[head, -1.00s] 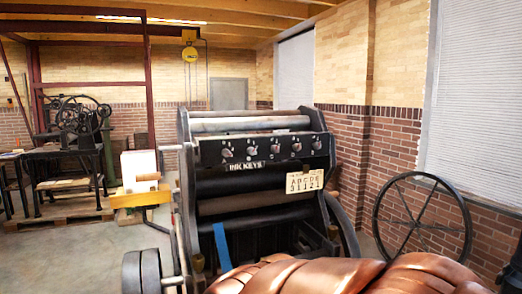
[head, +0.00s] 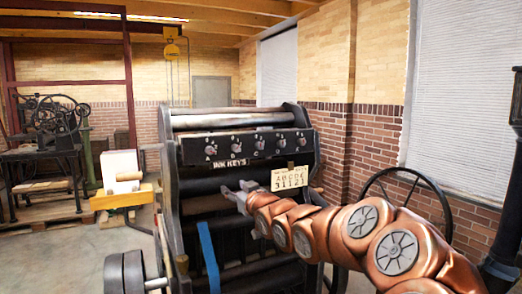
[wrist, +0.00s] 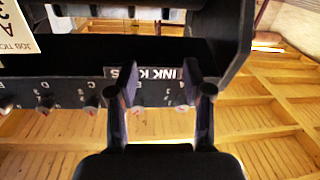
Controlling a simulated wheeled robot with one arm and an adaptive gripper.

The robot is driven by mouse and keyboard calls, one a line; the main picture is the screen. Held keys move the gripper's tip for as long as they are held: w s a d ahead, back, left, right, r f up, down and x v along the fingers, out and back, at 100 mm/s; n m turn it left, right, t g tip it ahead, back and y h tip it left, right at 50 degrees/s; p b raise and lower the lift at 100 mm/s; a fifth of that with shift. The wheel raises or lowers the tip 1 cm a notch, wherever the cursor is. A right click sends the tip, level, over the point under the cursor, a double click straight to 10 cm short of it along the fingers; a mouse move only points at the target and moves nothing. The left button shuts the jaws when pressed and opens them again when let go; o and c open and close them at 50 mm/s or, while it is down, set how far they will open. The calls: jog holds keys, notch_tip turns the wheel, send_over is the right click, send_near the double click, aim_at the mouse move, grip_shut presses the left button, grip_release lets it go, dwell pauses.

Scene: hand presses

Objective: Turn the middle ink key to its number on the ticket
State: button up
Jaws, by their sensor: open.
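The ink key panel (head: 190,155) is a dark strip across the press, with a row of several round keys. The middle ink key (head: 259,144), above the letter C, is a small grey knob; where it points is too small to tell. The cream ticket (head: 291,178) hangs at the panel's lower right and appears to read ABCDE over 31121. My gripper (head: 235,188) is open and empty, below and left of the middle key. In the upside-down wrist view, my fingers (wrist: 160,78) spread in front of the INK KEYS label, and the middle key (wrist: 92,105) appears left of them.
Other keys flank the middle one, such as the leftmost key (head: 211,149). Rollers (head: 220,208) and a blue strap (head: 209,255) lie below the panel. A large handwheel (head: 405,195) stands right. A yellow-based stand (head: 122,200) is left of the press.

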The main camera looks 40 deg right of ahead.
aim_at(261, 147)
jog(key=s+d+r+t+h, duration=0.35)
jog(key=s+d+r, duration=0.3)
jog(key=d, duration=0.25)
jog(key=shift+t+y, duration=0.25)
jog(key=shift+y, duration=0.4)
jog(key=x, duration=0.2)
jog(key=p+x, duration=0.1)
jog(key=x, duration=0.2)
jog(key=p+x, duration=0.1)
jog(key=x, duration=0.1)
jog(key=shift+r, duration=0.4)
jog(key=shift+w+d+r+p, duration=0.1)
jog(key=shift+w+p, duration=0.1)
jog(key=shift+w, duration=0.15)
jog(key=shift+w+d+p, duration=0.15)
jog(key=shift+w+p, duration=0.05)
jog(key=shift+w, duration=0.2)
grip_shut()
